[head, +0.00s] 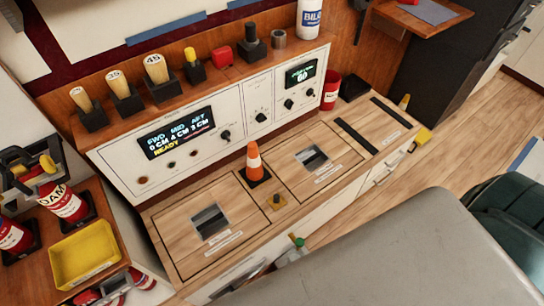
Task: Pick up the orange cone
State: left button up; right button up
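The orange cone (254,158) with a white band stands upright on a small dark square base. It is on the wooden counter (166,213), between two framed panels with dark square insets. Its whole visible side is clear and nothing touches it. Neither of my grippers can be made out in the head view.
A white control console (190,172) with lit displays and knobs rises behind the cone. A red can (330,91) stands at the back right. A yellow tray (84,255) is at left; a large grey surface (400,255) fills the lower right.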

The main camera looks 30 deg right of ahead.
aim_at(255, 173)
jog(key=j+z, duration=0.1)
jog(key=z, duration=0.6)
jog(key=i+j, duration=0.05)
